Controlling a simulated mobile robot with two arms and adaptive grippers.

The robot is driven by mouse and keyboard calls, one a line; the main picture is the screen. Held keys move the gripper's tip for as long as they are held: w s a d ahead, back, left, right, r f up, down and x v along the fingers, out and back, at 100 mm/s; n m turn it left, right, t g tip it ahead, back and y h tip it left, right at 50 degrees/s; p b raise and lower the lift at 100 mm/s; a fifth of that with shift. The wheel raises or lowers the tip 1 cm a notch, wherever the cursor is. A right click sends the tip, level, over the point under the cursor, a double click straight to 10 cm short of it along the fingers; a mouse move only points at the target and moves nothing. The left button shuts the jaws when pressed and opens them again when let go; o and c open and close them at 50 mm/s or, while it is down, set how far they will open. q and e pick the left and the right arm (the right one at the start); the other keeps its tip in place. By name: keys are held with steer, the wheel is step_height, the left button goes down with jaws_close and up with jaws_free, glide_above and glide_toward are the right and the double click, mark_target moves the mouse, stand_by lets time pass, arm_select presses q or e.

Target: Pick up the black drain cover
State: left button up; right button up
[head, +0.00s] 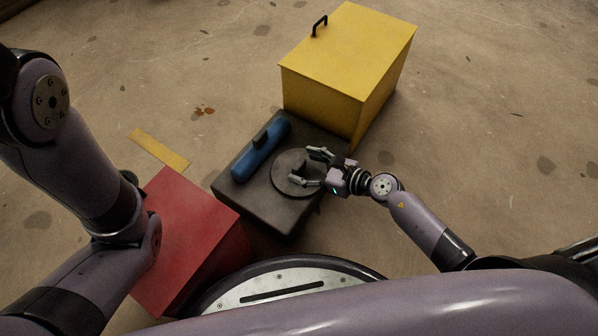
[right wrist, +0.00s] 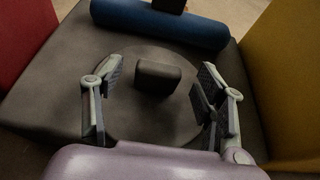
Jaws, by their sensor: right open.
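The black drain cover (head: 290,174) is a dark round disc lying on a dark grey block (head: 250,203). In the right wrist view the drain cover (right wrist: 128,115) shows a raised block-shaped knob (right wrist: 157,77) at its middle. My right gripper (head: 317,167) is open above the right part of the cover. In the right wrist view the fingers of the gripper (right wrist: 158,88) stand apart, one on each side of the knob, with visible gaps. My left arm comes in from the left, but its gripper is out of sight.
A blue cylinder (head: 262,152) with a dark handle lies on the same block, beside the cover. A yellow box (head: 345,55) with a black handle stands behind. A red box (head: 190,225) stands at the left front. A yellow strip (head: 160,150) lies on the floor.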

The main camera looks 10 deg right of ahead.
steer(key=b+x, duration=0.1)
steer(key=x, duration=0.1)
steer(key=shift+w+a+f, duration=0.15)
steer(key=shift+w+a, duration=0.05)
steer(key=shift+c, duration=0.4)
steer(key=c, duration=1.4)
